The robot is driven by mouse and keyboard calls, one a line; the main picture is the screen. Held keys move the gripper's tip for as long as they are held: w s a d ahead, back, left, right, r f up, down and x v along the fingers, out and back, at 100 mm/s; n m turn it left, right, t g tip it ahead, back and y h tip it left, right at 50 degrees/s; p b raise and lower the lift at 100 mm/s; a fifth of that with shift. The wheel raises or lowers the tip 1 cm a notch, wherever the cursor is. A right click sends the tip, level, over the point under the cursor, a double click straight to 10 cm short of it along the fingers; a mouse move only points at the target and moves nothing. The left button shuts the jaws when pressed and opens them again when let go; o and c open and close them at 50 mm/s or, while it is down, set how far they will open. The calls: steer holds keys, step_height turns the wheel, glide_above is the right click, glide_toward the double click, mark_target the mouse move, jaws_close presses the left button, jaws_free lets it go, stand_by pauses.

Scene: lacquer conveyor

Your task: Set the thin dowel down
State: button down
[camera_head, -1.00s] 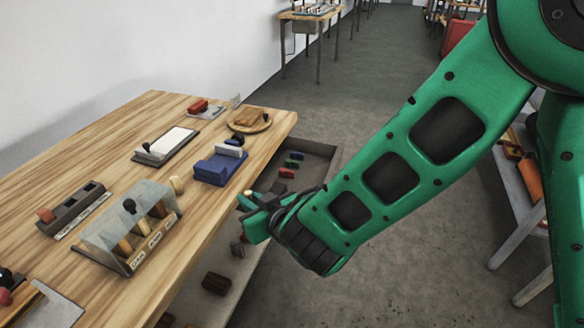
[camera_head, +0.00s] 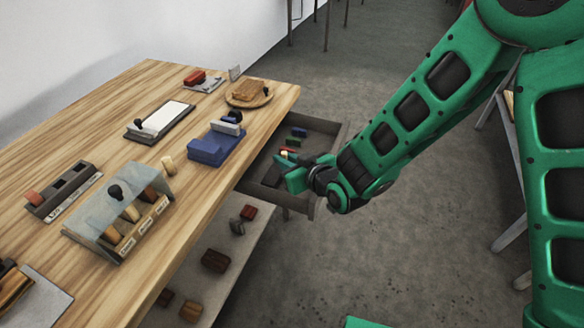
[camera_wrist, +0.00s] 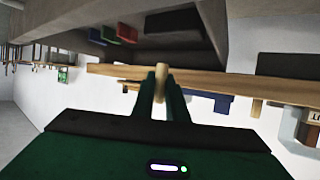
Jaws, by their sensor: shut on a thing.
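My gripper (camera_head: 290,166) is at the open drawer beside the table's right edge, its fingers overlapping the drawer in the head view. It is shut on a pale wooden dowel (camera_wrist: 161,72). The dowel stands out between the fingertips in the wrist view, and its light end (camera_head: 284,155) shows in the head view. The fingers hide the rest of it. I cannot tell how high it is above the drawer floor.
The grey drawer (camera_head: 334,136) holds several small coloured blocks. The wooden table (camera_head: 190,205) carries a labelled rack (camera_head: 82,228), a blue block-like holder (camera_head: 206,151), a pale upright peg (camera_head: 168,165) and a round board (camera_head: 262,101). A lower shelf (camera_head: 237,272) holds dark blocks. Open floor lies right.

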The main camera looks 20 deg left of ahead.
steer(key=shift+w+d+f, duration=0.2)
steer(key=shift+w+f, duration=0.2)
steer(key=shift+f, duration=0.55)
steer(key=shift+w+d+f, duration=0.15)
steer(key=shift+w+f, duration=0.2)
steer(key=shift+f, duration=0.55)
steer(key=shift+w+d+f, duration=0.2)
steer(key=shift+w+f, duration=0.2)
steer(key=shift+f, duration=0.55)
steer(key=shift+f, duration=0.25)
steer(key=shift+f, duration=0.2)
